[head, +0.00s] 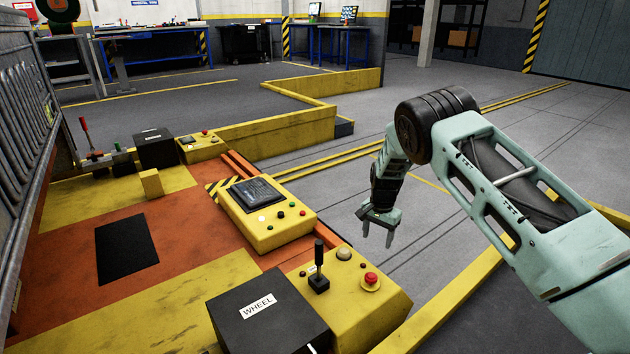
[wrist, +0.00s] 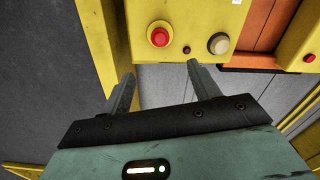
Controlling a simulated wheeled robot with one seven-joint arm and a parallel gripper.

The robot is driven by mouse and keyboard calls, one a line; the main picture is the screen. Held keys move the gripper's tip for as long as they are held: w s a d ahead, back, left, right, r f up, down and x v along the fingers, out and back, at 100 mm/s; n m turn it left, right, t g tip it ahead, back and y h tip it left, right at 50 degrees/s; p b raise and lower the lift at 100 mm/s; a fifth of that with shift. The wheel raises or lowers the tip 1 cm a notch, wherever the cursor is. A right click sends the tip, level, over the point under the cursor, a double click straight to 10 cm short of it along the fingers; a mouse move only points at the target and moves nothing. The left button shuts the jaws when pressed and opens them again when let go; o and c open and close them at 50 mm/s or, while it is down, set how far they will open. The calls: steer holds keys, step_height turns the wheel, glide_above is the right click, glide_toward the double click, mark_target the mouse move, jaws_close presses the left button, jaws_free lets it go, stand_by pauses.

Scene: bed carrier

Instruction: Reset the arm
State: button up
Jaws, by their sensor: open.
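My gripper (head: 377,231) hangs at the end of my arm in the head view, pointing down over the floor to the right of the yellow and orange machine deck. It is open and empty, with its two fingers apart. In the wrist view, my gripper (wrist: 160,85) shows both fingers at either side, with nothing between them. A yellow control box with a red button (wrist: 158,37) and a pale button (wrist: 218,43) lies beyond the fingertips. No contact with it shows.
The near control box (head: 385,312) carries a black joystick (head: 319,270) and a red button (head: 371,279). A black WHEEL box (head: 262,320) stands beside it. A screen console (head: 268,213) sits behind. A yellow rail (head: 455,305) runs along the right. Open grey floor (head: 470,150) lies beyond.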

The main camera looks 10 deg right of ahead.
steer(key=s+a+r+n+y+p, duration=0.1)
steer(key=s+a+r+n, duration=0.3)
steer(key=s+a+r, duration=0.65)
steer(key=s+a+r+n+y+p, duration=0.15)
steer(key=s+a+r+n, duration=0.25)
steer(key=s+a+r, duration=0.6)
steer(key=s+a+r+n+h+p, duration=0.1)
steer(key=s+r+n, duration=0.45)
steer(key=s, duration=0.65)
steer(key=s+a+r+n+h+p, duration=0.15)
steer(key=s+r+n, duration=0.4)
steer(key=s, duration=0.65)
step_height(320, 180, up, 38)
steer(key=p, duration=3.8)
steer(key=shift+d+r+m+y, duration=0.2)
steer(key=shift+m+y, duration=0.1)
steer(key=shift+m, duration=0.1)
steer(key=shift+w, duration=0.1)
